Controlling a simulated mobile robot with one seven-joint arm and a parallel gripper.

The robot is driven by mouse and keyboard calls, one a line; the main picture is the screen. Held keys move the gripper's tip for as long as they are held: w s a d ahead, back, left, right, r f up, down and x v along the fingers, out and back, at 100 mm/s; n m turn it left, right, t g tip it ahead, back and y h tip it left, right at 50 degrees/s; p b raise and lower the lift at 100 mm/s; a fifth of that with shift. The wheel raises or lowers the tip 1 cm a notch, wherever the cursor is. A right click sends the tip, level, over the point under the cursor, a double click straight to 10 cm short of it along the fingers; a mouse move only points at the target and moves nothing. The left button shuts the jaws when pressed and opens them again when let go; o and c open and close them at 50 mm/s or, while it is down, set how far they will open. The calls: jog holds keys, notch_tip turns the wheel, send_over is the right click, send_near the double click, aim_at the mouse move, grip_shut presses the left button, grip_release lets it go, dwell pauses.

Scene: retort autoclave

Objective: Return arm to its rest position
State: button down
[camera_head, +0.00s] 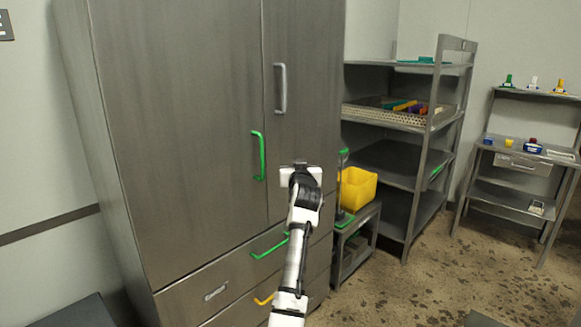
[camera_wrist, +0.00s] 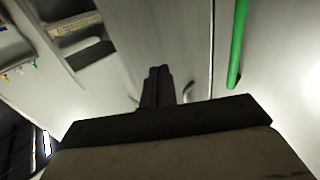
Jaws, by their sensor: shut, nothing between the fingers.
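My gripper (camera_head: 301,166) is at the end of my raised arm, in front of the right side of a tall steel cabinet (camera_head: 180,100) in the head view. In the wrist view my gripper (camera_wrist: 157,75) has its dark fingers together, with nothing between them. A green handle (camera_head: 258,156) is on the cabinet's left door, to the left of my gripper. It also shows in the wrist view as a green bar (camera_wrist: 237,45), apart from the fingers. The contact side of my gripper is partly hidden by my wrist in the head view.
A grey handle (camera_head: 280,88) is on the right door. Drawers below carry a green handle (camera_head: 270,244) and a yellow one (camera_head: 265,299). A yellow bin (camera_head: 357,188) stands on a low stand at right. Beyond are a shelf rack (camera_head: 410,185) and a workbench (camera_head: 520,160). Floor at lower right is open.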

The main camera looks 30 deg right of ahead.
jog(key=s+d+b, duration=0.1)
jog(key=s, duration=0.5)
jog(key=shift+f+b, duration=0.2)
jog(key=shift+b, duration=0.1)
jog(key=shift+d, duration=0.1)
